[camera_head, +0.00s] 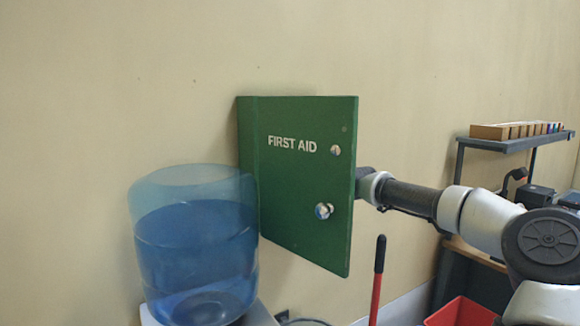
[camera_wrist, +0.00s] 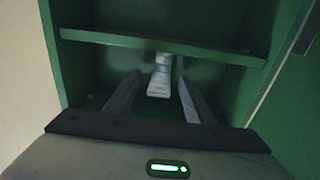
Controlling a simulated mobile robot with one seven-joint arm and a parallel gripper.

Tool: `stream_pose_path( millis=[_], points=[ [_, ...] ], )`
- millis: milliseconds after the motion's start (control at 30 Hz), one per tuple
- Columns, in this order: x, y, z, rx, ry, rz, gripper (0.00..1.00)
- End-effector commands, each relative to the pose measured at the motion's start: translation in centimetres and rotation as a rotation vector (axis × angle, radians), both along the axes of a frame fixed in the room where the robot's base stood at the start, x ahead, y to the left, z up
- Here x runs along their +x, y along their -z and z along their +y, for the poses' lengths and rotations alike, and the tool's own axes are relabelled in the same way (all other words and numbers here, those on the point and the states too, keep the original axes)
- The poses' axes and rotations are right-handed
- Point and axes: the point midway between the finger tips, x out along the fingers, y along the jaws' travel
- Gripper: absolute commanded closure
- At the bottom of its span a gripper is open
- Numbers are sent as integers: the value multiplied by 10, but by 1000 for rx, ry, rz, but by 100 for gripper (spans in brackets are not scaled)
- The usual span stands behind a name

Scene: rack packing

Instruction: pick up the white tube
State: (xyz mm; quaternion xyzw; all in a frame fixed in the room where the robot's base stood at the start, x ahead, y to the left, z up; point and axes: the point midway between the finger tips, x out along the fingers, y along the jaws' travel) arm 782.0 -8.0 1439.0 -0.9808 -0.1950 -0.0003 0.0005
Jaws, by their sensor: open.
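The white tube (camera_wrist: 159,78) stands inside the green cabinet, below a shelf, in the middle of the wrist view. In the head view the open cabinet door hides my gripper and the tube.
The green first aid door (camera_head: 300,180) stands open before my arm. A blue water bottle (camera_head: 195,245) is left of it. The cabinet shelf (camera_wrist: 165,44) lies above the fingers, with side walls close by. A rack (camera_head: 510,143) and a red bin (camera_head: 462,313) are at right.

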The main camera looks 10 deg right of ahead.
Motion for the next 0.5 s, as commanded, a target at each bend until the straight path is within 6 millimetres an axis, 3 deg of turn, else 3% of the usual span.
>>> stream_pose_path(
  millis=[200,433,500],
  points=[
    [23,-2,11,1,-1,0,51],
    [24,0,11,-1,0,1,51],
    [24,0,11,0,0,0,60]
  ],
)
